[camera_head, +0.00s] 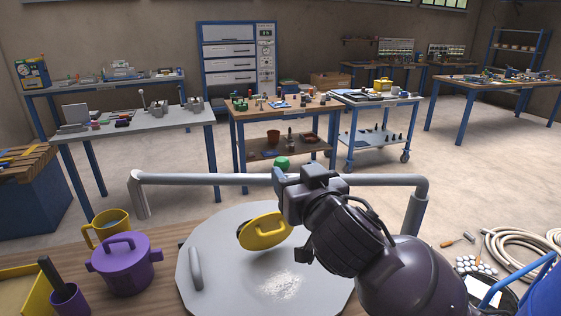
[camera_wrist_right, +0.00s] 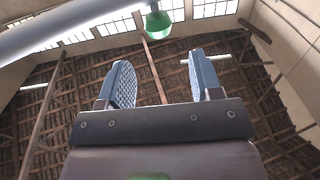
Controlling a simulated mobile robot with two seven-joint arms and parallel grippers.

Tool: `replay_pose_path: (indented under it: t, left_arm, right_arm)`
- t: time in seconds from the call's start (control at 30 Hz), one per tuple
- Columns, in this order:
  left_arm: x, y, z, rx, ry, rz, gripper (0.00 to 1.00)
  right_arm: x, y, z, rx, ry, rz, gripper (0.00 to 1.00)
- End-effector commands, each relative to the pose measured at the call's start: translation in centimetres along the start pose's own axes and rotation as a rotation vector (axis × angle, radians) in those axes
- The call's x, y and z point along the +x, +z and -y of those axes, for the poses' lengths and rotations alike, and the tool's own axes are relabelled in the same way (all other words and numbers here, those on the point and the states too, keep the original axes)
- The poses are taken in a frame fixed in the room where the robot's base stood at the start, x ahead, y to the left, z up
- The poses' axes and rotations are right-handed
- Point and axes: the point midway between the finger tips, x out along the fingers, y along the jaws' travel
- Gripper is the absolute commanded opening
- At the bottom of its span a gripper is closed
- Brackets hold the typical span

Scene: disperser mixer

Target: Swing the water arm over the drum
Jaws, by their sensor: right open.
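The water arm (camera_head: 230,179) is a grey pipe running across behind the drum. It rises from a post (camera_head: 415,212) at right, and its left end bends down beyond the drum's far left side. A green knob (camera_head: 282,162) sits on the pipe's middle; it also shows in the right wrist view (camera_wrist_right: 158,22). The drum's round grey top (camera_head: 225,290) has white powder and a tilted yellow lid (camera_head: 265,232) on it. My right gripper (camera_head: 281,177) is open and empty, close to the pipe by the knob; contact cannot be told. My left gripper is out of view.
A purple lidded pot (camera_head: 123,265), a yellow mug (camera_head: 110,228) and a purple cup (camera_head: 69,298) stand left of the drum. A coiled hose (camera_head: 520,248) lies at right. Workbenches (camera_head: 240,120) stand farther back, with open floor between.

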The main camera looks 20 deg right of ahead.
Motion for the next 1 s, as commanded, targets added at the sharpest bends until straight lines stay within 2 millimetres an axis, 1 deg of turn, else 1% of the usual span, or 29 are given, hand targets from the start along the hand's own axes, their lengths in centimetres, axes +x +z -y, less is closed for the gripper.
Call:
replay_pose_path:
  t: [0.03, 0.2, 0.4, 0.6, 0.87, 0.97, 1.0]
  left_arm:
    - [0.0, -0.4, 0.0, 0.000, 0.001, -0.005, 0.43]
    - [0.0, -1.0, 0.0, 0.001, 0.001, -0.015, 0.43]
    - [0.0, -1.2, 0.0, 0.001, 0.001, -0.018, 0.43]
    - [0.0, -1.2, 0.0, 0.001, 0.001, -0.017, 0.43]
    - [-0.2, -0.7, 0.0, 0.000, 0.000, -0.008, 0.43]
    - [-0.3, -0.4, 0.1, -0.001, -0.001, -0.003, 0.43]
    - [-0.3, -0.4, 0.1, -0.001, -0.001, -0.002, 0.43]
  right_arm:
    - [1.1, -0.1, 0.0, -0.004, 0.002, 0.000, 0.59]
    - [4.0, -0.1, 0.0, -0.004, 0.001, 0.000, 0.59]
    - [6.4, -0.1, 0.0, -0.003, 0.000, 0.000, 0.59]
    - [7.4, -0.1, 0.0, -0.002, -0.001, 0.000, 0.59]
    - [7.5, 0.0, 0.0, -0.002, -0.001, 0.001, 0.59]
    - [7.5, 0.0, 0.0, -0.001, -0.001, 0.001, 0.45]
    - [7.5, 0.0, 0.0, -0.001, -0.001, 0.001, 0.39]
